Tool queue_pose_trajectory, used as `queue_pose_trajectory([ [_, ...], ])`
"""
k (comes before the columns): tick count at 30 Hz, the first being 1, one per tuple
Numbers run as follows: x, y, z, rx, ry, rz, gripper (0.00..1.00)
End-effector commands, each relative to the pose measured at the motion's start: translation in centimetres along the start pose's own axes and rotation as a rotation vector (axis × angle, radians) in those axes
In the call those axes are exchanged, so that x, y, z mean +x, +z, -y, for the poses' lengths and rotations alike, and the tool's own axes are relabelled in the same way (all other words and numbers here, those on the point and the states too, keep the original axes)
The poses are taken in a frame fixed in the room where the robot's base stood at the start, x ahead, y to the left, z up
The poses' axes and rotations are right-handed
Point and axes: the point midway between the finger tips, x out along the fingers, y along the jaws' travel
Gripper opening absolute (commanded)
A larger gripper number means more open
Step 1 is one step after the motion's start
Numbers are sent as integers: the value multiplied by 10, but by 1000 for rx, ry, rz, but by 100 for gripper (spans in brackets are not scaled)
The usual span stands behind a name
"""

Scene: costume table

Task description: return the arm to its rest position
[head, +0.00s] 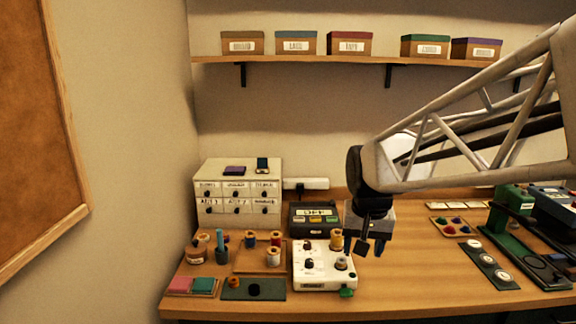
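My gripper (371,246) hangs at the end of my white lattice arm, which reaches in from the right. It points down over the table, just right of the white box with knobs and spools (312,279). In this view it overlaps the grey thing behind it. I see nothing held between the fingers, but they are small and dark, and I cannot tell how far apart they stand.
The wooden table (420,290) has a clear front middle. A white drawer cabinet (240,185), a device reading "OFF" (314,216) and spools (273,256) stand left. A dark green strip (488,262) and a green machine (515,198) stand right. A shelf (300,60) holds boxes above.

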Motion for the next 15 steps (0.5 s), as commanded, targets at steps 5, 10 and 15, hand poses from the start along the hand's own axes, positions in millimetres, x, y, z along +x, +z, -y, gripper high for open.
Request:
queue_pose_trajectory([
  [5,-9,45,-17,-32,-2,-22,56],
  [10,-12,86,-31,-64,-2,-42,56],
  [15,-11,128,-44,-96,-1,-61,56],
])
